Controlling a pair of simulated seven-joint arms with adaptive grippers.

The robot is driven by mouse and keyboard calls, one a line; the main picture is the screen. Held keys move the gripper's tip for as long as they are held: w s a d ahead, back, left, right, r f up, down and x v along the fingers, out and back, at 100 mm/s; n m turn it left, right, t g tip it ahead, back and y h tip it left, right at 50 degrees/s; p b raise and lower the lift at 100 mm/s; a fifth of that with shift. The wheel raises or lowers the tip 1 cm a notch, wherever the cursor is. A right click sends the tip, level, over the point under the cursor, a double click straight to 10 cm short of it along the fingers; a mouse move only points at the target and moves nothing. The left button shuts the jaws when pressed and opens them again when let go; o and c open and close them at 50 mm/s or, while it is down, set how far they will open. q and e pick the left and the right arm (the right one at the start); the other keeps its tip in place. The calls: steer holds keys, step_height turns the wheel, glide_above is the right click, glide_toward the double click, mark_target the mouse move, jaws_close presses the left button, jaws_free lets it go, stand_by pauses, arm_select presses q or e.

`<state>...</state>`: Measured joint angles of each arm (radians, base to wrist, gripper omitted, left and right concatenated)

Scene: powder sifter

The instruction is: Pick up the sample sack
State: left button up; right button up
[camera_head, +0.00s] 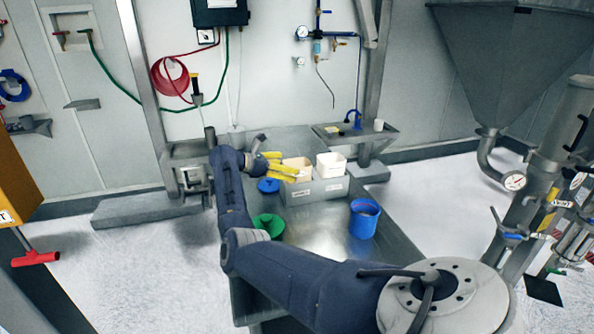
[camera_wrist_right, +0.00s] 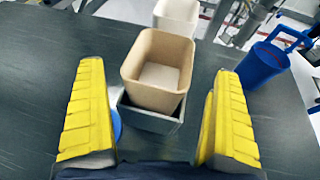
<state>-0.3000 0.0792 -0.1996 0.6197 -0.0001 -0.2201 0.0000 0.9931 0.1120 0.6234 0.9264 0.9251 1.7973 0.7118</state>
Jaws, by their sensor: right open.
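No closed sack shows clearly. The likeliest sample sack is a tan, open-topped, square container (camera_head: 299,166), seated in a grey holder (camera_head: 322,191) on the metal table; it also shows in the right wrist view (camera_wrist_right: 157,72). A white open container (camera_head: 331,165) stands beside it in the same holder and shows beyond it in the right wrist view (camera_wrist_right: 176,15). My right gripper (camera_head: 284,166) is open and empty, with yellow ribbed fingers pointing at the tan container. In the right wrist view the fingers lie either side of it, apart from it. My left gripper is not in view.
A blue bucket (camera_head: 363,220) stands on the table (camera_head: 325,238) at the right. A blue lid (camera_head: 268,186) and a green round item (camera_head: 268,224) lie near my right arm. A small side shelf (camera_head: 350,133) is behind. The table's middle is clear.

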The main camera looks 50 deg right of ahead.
mark_target(294, 166)
steer(key=x, duration=0.3)
steer(key=shift+d, duration=0.3)
steer(key=c, duration=1.7)
steer(key=shift+r, duration=0.1)
